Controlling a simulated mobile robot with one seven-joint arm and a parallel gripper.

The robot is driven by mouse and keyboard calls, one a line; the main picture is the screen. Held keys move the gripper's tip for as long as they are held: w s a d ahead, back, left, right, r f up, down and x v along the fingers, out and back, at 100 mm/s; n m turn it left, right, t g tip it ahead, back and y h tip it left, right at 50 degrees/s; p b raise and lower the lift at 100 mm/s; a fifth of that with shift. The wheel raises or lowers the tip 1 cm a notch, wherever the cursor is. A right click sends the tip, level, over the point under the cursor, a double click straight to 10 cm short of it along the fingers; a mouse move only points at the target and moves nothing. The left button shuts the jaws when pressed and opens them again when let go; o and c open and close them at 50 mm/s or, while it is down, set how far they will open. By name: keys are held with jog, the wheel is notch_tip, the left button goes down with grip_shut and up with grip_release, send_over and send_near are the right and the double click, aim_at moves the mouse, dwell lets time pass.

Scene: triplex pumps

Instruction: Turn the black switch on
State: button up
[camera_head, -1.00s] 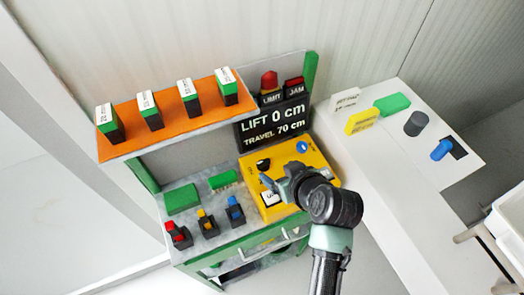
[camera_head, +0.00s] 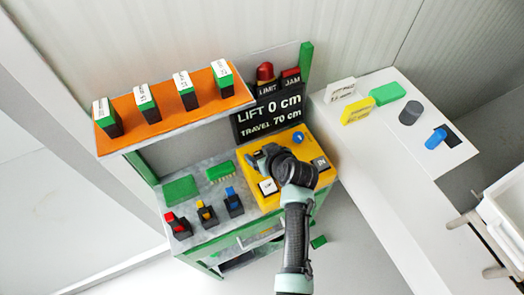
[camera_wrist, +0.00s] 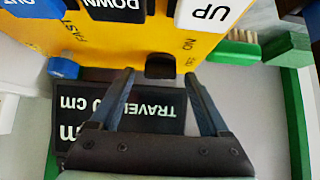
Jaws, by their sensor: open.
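The yellow control box (camera_head: 303,141) sits on the bench's right end. The black switch (camera_wrist: 160,66) shows in the wrist view at the box's edge, beside the ON and OFF lettering. My gripper (camera_wrist: 157,78) is open and empty, with one fingertip on each side of the switch. I cannot tell how close the tips are to it or whether they touch. In the head view my gripper (camera_head: 259,158) is over the box's back left part and hides the switch. The white UP button (camera_wrist: 207,13) and black DOWN button (camera_wrist: 113,9) are on the same box.
The orange shelf (camera_head: 175,115) with several labelled blocks overhangs the bench at left. Red, yellow and blue switches (camera_head: 206,214) stand at front left. A white table (camera_head: 385,150) is at right.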

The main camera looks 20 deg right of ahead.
grip_shut()
dwell(0.4)
